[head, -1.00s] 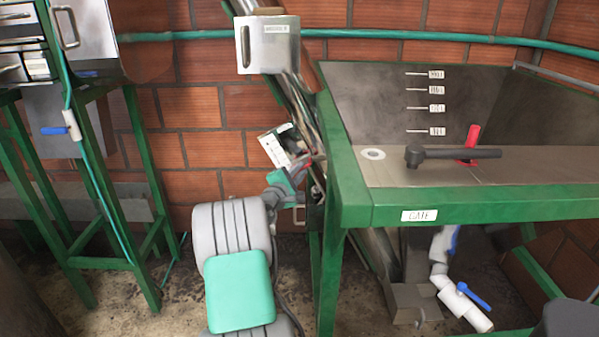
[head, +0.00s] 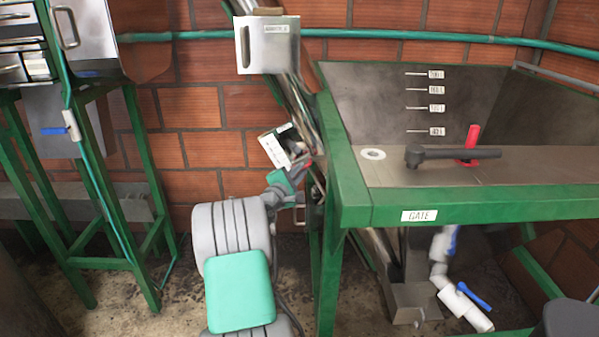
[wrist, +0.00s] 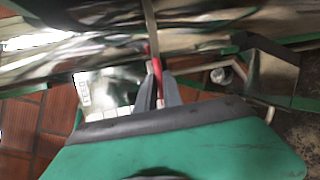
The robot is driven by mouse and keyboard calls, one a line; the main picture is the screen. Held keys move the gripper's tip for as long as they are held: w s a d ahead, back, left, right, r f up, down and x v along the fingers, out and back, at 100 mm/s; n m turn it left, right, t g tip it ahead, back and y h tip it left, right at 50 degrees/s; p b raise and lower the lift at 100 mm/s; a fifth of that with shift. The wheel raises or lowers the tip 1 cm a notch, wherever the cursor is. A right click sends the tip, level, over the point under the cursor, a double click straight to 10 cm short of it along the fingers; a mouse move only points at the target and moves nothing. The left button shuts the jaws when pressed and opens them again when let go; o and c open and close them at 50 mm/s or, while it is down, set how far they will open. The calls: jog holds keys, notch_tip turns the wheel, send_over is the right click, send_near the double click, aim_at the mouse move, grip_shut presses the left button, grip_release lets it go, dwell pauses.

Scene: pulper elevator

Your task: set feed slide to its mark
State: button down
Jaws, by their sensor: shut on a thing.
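My gripper (wrist: 158,88) is shut on a narrow red piece (wrist: 156,68) in the wrist view, its two grey fingers on either side of it. I take the red piece to be the feed slide's handle, though no name shows on it. In the head view my gripper (head: 300,172) is small and partly hidden beside the slanted metal elevator tube (head: 303,100), left of the green frame. A light box with a white label plate (head: 280,148) sits just above it. The slide's mark cannot be made out in either view.
The hopper (head: 400,100) on a green frame (head: 450,205) labelled GATE stands close on the right, with a black lever (head: 455,154) and a red handle (head: 471,137). White pipes with a blue valve (head: 473,296) are below. Open floor lies left of my arm.

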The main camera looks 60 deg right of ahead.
jog(key=shift+r, duration=0.1)
dwell(0.3)
jog(key=shift+w+a+r+p, duration=0.15)
jog(key=shift+w+r+p, duration=0.2)
jog(key=shift+r, duration=0.2)
jog(key=shift+w+a+r+p, duration=0.15)
jog(key=shift+w+r+p, duration=0.1)
jog(key=shift+r+p, duration=0.25)
jog(key=c, duration=1.5)
grip_release()
jog(key=shift+s, duration=0.1)
jog(key=a, duration=0.7)
jog(key=shift+a, duration=0.4)
